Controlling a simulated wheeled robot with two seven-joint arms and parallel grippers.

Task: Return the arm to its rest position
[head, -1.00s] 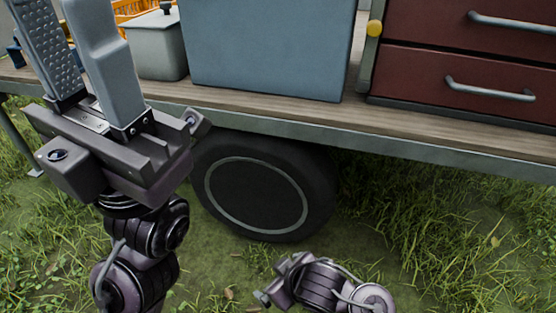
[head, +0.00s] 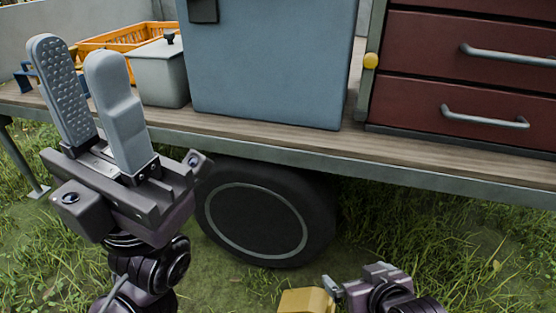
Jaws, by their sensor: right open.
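My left gripper (head: 76,52) stands at the left with its two grey fingers pointing up. A gap shows between the fingers and nothing is held there. It is in front of the trailer bed, apart from the things on it. My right gripper (head: 372,283) is low at the bottom edge, right of the wheel. Its body shows, but its fingertips cannot be made out. A tan-yellow boxy thing (head: 307,301) shows just left of it, cut off by the frame; I cannot tell what it is.
The trailer bed (head: 270,135) crosses the view above a wheel (head: 262,220). On it are an orange crate (head: 125,36), a grey lidded pot (head: 160,75), a blue-grey box (head: 270,70) and a dark red drawer cabinet (head: 450,75). Grass lies below.

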